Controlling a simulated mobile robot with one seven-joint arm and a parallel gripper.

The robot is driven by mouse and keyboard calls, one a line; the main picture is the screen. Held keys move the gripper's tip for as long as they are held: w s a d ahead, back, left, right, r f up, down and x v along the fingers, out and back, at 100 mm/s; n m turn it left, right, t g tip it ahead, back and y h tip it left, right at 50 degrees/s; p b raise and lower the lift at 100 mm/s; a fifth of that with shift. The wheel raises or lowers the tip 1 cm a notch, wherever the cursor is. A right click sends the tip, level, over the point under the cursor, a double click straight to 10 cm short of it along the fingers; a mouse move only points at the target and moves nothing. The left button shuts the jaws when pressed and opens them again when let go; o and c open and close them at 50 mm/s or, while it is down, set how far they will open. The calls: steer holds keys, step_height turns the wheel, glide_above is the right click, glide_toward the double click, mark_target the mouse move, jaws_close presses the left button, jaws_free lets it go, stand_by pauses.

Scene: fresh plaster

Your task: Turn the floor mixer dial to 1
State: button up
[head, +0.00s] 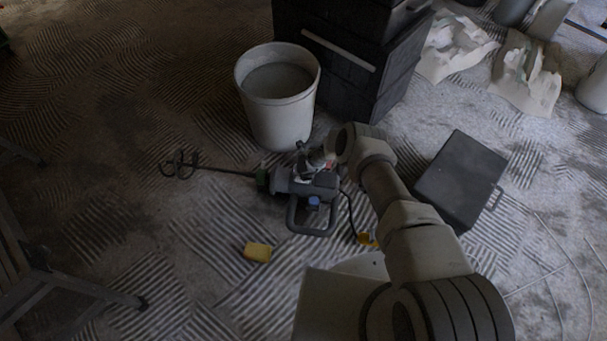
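The floor mixer (318,182) lies on the floor in the middle of the head view. It has a dark grey body, a looped handle at the front and a blue part (313,201) on top. Its long shaft runs left to a paddle (181,166). My arm reaches in from the lower right. My gripper (304,158) is small and dim at the mixer's far side, close above or touching its body. I cannot tell whether its fingers are open or shut. I cannot make out the dial or its setting; the arm's end may cover it.
A pale bucket (281,115) stands just behind the mixer, before a black cabinet (338,75). A dark case (462,176) lies to the right. A yellow block (257,252) lies in front. Torn paper bags (526,75) lie back right. The floor at left is mostly clear.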

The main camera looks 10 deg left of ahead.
jaws_close()
stand_by(0.4)
steer(key=shift+n, duration=0.3)
steer(key=n+y, duration=0.1)
steer(key=n, duration=0.1)
steer(key=shift+w+n+b, duration=0.1)
steer(key=shift+n+b, duration=0.2)
steer(key=shift+b, duration=0.1)
steer(key=n+g+y, duration=0.1)
steer(key=n, duration=0.2)
steer(key=shift+w+d+n, duration=0.1)
steer(key=shift+d+n, duration=0.05)
steer(key=shift+n, duration=0.25)
steer(key=n+g, duration=0.1)
steer(key=n, duration=0.2)
steer(key=n+g+y, duration=0.1)
steer(key=n, duration=0.2)
steer(key=shift+w+g, duration=0.1)
steer(key=shift+g, duration=0.3)
steer(key=shift+n, duration=0.3)
